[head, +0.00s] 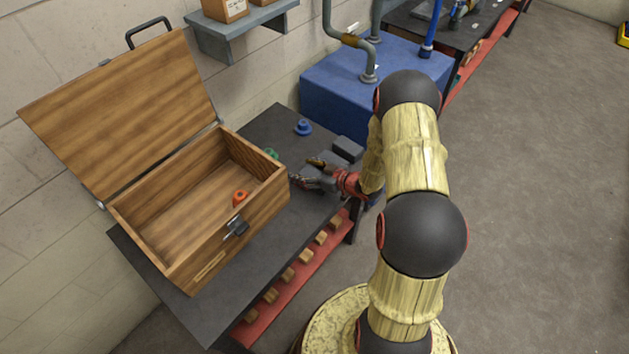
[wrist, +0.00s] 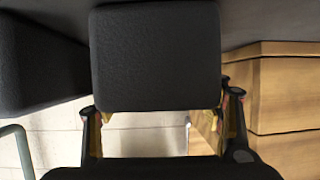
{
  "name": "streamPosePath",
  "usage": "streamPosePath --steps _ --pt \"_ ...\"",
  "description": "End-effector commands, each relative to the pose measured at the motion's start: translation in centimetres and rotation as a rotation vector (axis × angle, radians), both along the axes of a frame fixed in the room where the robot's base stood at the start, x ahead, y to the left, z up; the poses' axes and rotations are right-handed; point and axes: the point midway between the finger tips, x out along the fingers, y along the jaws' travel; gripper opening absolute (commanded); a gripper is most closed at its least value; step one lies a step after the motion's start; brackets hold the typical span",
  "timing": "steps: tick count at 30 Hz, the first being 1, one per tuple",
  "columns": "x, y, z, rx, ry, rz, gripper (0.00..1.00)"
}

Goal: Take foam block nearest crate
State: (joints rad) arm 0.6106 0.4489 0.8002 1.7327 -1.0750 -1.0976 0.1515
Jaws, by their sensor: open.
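Two dark grey foam blocks show in the wrist view. One block (wrist: 155,55) is in the middle, in line with the gap between my fingers; the other block (wrist: 35,62) is at the left edge. The wooden crate (wrist: 290,95) is at the right, so the middle block is nearer it. In the head view a dark grey block (head: 348,148) shows behind my gripper (head: 306,172); the other is hard to make out near the fingers. My gripper is open, low over the table beside the crate (head: 225,245). I cannot tell whether the fingers touch the middle block.
The crate's lid stands open, and an orange piece (head: 240,197) lies inside. A blue round piece (head: 303,127) and a green piece (head: 271,154) are on the dark table (head: 272,122) behind. A blue cabinet (head: 340,80) with pipes stands beyond. The table's front left is clear.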

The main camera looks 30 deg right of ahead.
Motion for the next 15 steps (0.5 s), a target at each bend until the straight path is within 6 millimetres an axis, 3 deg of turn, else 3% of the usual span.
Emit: streamPosePath --steps 15 --pt "-0.04 -0.01 0.00 0.000 0.000 0.000 0.41"
